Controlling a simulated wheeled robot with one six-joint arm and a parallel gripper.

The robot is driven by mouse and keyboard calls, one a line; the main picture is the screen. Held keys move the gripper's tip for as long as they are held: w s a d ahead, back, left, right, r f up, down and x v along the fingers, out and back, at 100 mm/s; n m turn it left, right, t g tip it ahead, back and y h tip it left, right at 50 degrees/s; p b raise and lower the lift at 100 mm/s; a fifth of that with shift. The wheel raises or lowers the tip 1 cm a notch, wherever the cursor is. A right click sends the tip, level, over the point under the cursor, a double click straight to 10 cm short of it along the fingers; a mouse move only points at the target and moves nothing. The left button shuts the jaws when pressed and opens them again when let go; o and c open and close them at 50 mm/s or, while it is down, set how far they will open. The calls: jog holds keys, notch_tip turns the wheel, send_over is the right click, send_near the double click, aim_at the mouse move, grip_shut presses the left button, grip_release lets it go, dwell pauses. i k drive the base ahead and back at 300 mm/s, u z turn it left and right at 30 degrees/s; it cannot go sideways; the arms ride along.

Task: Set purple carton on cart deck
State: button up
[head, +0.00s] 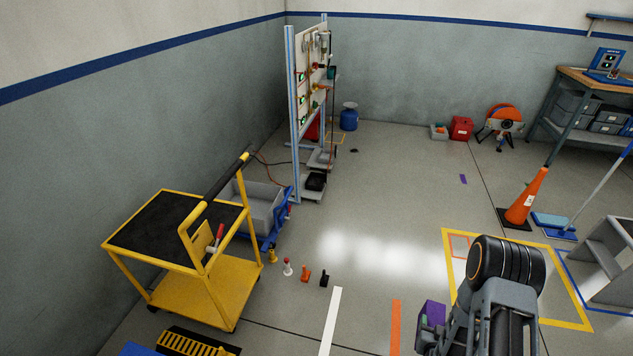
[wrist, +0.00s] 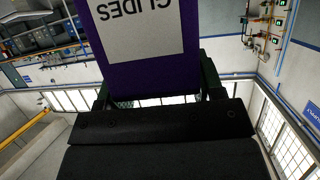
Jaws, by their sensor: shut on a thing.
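The purple carton (wrist: 185,72) is between the fingers of my gripper (wrist: 156,84) in the wrist view. Its white label reads "GLIDES", upside down. The dark fingers press on its two sides. In the head view a small part of the carton (head: 434,310) shows at lower right, left of my arm, which hides the rest. The yellow cart stands at the left with a black top deck (head: 165,228). The deck looks bare. My gripper and carton are well to the right of the cart, apart from it.
Red, orange and black small items (head: 306,273) stand on the floor right of the cart. A grey bin on a blue dolly (head: 262,205) is behind it. A yellow slotted step (head: 190,343) lies in front. An orange cone (head: 524,200) stands at right. The middle floor is open.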

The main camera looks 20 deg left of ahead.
aim_at(187, 208)
jog(key=i, duration=2)
jog(key=u, duration=2.85)
